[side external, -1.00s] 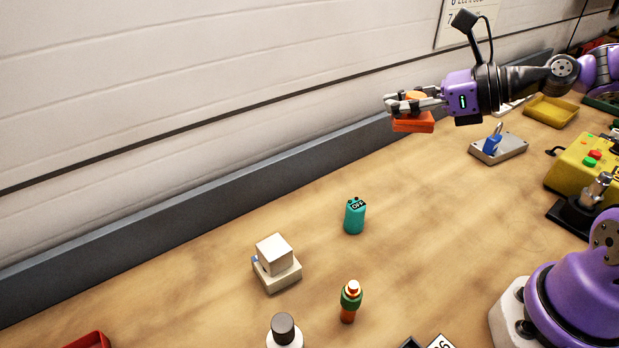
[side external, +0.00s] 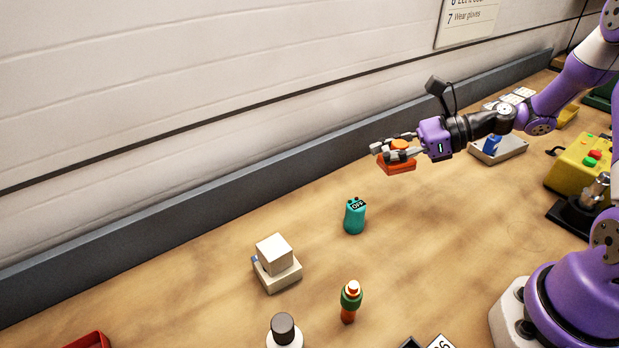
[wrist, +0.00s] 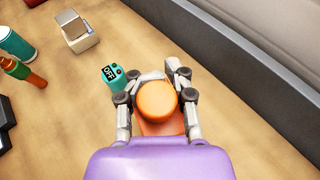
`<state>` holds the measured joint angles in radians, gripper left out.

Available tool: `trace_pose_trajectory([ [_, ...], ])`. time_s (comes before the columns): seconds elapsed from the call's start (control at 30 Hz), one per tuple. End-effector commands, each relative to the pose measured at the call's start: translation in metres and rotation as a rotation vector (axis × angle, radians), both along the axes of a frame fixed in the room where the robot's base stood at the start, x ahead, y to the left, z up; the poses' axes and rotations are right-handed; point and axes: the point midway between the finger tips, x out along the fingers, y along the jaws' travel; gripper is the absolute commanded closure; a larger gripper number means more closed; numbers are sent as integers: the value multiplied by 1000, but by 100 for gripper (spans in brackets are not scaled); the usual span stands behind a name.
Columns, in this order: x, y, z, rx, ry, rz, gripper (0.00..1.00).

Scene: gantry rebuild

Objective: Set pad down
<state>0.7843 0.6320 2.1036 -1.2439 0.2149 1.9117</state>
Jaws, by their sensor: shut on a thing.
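The orange pad (side external: 398,167) has a flat block base and a round orange knob on top. My gripper (side external: 392,150) is shut on the pad and holds it near the back of the bench. In the wrist view the round knob (wrist: 157,100) sits between the two fingers (wrist: 153,82), with the base showing below it. The side view does not clearly show whether the pad's underside touches the bench.
A teal device marked OFF (side external: 354,217) stands to the left and nearer the camera. A grey upstand (side external: 200,210) edges the bench.

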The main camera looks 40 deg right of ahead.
Motion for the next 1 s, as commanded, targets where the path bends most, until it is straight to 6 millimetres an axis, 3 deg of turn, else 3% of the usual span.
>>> trace_pose_trajectory([
  [0.2,-26,29,-5,-3,-22,265,100],
  [0.3,-33,34,-16,-2,-24,319,100],
  [0.73,-34,34,-78,-3,-25,320,100],
  [1.0,-33,33,-84,-8,-27,320,100],
])
